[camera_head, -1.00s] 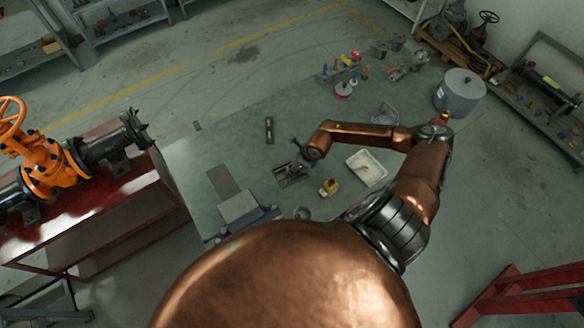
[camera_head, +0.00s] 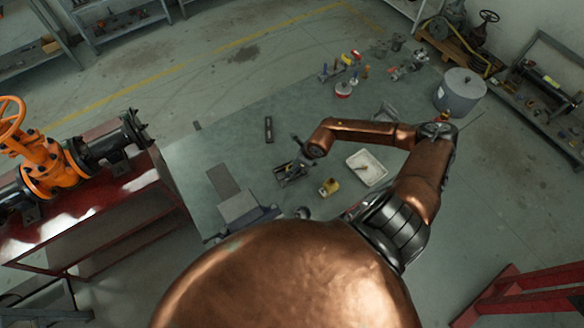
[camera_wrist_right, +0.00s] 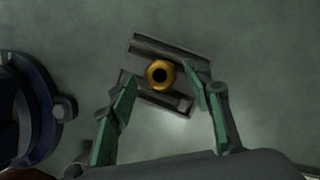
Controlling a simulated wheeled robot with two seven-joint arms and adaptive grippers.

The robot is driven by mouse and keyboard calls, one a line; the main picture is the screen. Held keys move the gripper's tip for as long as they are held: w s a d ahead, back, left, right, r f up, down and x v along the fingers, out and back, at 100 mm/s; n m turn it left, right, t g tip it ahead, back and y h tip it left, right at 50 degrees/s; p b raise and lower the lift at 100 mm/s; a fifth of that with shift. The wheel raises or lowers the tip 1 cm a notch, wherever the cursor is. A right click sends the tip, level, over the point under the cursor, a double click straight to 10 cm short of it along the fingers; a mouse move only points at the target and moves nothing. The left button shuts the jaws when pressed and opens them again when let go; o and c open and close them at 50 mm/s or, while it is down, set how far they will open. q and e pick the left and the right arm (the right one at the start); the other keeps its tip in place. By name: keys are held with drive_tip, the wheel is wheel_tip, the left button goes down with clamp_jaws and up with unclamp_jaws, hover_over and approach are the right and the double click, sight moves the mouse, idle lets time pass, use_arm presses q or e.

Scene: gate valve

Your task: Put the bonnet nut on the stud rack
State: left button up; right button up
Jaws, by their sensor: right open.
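The bonnet nut (camera_wrist_right: 160,74), a brass ring with a dark hole, sits hole-up on a dark, slotted metal block that looks like the stud rack (camera_wrist_right: 148,48) in the right wrist view. My right gripper (camera_wrist_right: 163,90) is open, its green-padded fingers spread to either side of the nut with gaps on both sides. In the head view the rack (camera_head: 290,171) lies on the bench by my right wrist. The nut cannot be made out there. My left gripper is not in view.
A blue round tool (camera_wrist_right: 30,105) stands left of the rack in the right wrist view. A white tray (camera_head: 352,160), a yellow object (camera_head: 329,187) and a dark bar (camera_head: 268,130) lie on the bench (camera_head: 225,140). The orange valve (camera_head: 50,160) stands at the left.

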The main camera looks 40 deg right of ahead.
drive_tip(key=b+v, duration=0.1)
drive_tip(key=v, duration=0.9)
drive_tip(key=shift+s+r, duration=0.2)
drive_tip(key=shift+r, duration=0.1)
